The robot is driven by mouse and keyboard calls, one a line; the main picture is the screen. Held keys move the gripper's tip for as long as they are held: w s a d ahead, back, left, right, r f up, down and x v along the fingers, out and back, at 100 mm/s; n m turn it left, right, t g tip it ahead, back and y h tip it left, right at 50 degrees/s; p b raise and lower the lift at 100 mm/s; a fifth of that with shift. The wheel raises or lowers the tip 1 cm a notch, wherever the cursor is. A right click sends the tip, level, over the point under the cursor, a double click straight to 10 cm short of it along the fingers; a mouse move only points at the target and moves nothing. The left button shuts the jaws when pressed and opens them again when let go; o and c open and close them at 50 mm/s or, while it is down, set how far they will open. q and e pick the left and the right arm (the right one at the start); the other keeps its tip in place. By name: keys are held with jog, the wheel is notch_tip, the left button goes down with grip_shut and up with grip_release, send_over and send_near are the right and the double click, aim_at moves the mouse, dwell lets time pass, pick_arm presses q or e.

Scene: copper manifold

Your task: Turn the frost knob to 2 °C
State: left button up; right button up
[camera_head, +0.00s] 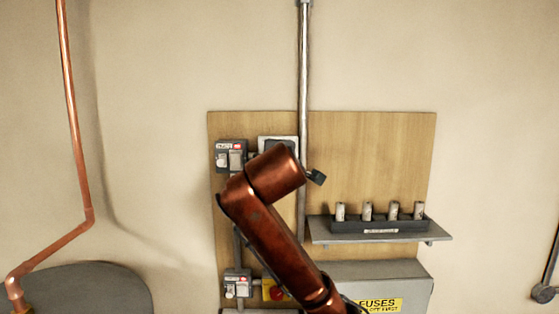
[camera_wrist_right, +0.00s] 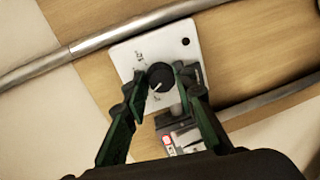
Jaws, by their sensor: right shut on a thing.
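The frost knob (camera_wrist_right: 160,77) is a round black knob with a white pointer line, on a white square plate (camera_wrist_right: 125,59). In the wrist view the pointer line points down and left. The small dark marks on the plate are too small to read. My right gripper (camera_wrist_right: 161,82) has its two fingers on either side of the knob, shut on it. In the head view the upper edge of the plate (camera_head: 278,141) shows above my right arm, which hides the knob and most of the gripper. My left gripper is in neither view.
A wooden board (camera_head: 375,150) carries switch boxes (camera_head: 231,155) at left, a shelf (camera_head: 430,234) with several pale cylinders at right, and a grey fuse box (camera_head: 385,274) below. A vertical metal pipe (camera_head: 304,80) runs close beside the plate. A copper pipe (camera_head: 75,130) stands far left.

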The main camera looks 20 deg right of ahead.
jog(key=shift+a+n+h, duration=0.15)
jog(key=shift+n+h, duration=0.35)
jog(key=shift+n, duration=2.1)
jog(key=shift+f, duration=0.1)
jog(key=o, duration=1.1)
jog(key=shift+a, duration=0.1)
jog(key=shift+o, duration=0.3)
jog(key=v, duration=1.2)
